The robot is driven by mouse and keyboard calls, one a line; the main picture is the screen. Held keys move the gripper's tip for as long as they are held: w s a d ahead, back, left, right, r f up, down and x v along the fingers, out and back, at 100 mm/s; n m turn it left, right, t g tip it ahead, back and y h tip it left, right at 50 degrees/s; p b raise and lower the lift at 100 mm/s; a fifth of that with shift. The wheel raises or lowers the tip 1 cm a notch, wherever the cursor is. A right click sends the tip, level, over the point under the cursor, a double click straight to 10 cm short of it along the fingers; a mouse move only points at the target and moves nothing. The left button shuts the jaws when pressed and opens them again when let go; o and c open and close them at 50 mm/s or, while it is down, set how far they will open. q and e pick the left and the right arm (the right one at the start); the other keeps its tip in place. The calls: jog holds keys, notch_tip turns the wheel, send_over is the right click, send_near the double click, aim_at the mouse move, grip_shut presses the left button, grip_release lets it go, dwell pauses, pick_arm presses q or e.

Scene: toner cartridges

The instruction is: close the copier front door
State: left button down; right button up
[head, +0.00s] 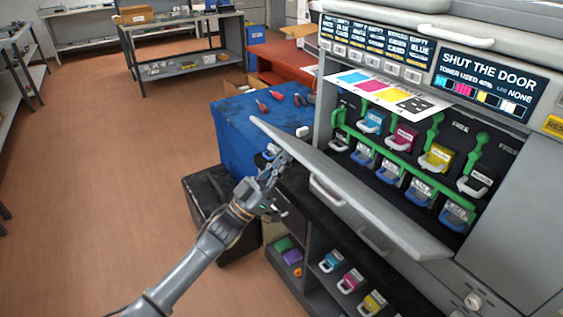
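The copier's front door (345,185) is a long light-grey panel. It stands open, tilted outward from the copier (515,185), with handles (327,191) on its outer face. Above it the toner bay is exposed, with cyan, magenta, yellow and black cartridges (437,158) and green levers (480,145). The copier display (488,82) reads "SHUT THE DOOR". My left gripper (277,163) is at the outer face of the door near its left end. Whether it touches the door, and how far its fingers are apart, is unclear. My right gripper is out of view.
A blue cabinet (232,135) with red-handled tools stands left of the copier, with a black box (200,190) in front. Spare cartridges (350,281) sit on the shelf below the door. The floor (100,180) at left is clear.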

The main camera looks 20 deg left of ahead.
aim_at(295, 143)
pick_arm(q)
jog(key=shift+r, duration=0.1)
jog(key=p+x, duration=0.1)
jog(key=x, duration=0.4)
jog(key=shift+r, duration=0.4)
jog(key=shift+w+d+r, duration=0.2)
jog(key=shift+w+d, duration=0.05)
jog(key=shift+w, duration=0.05)
jog(key=x, duration=0.6)
jog(key=shift+w+d+f, duration=0.3)
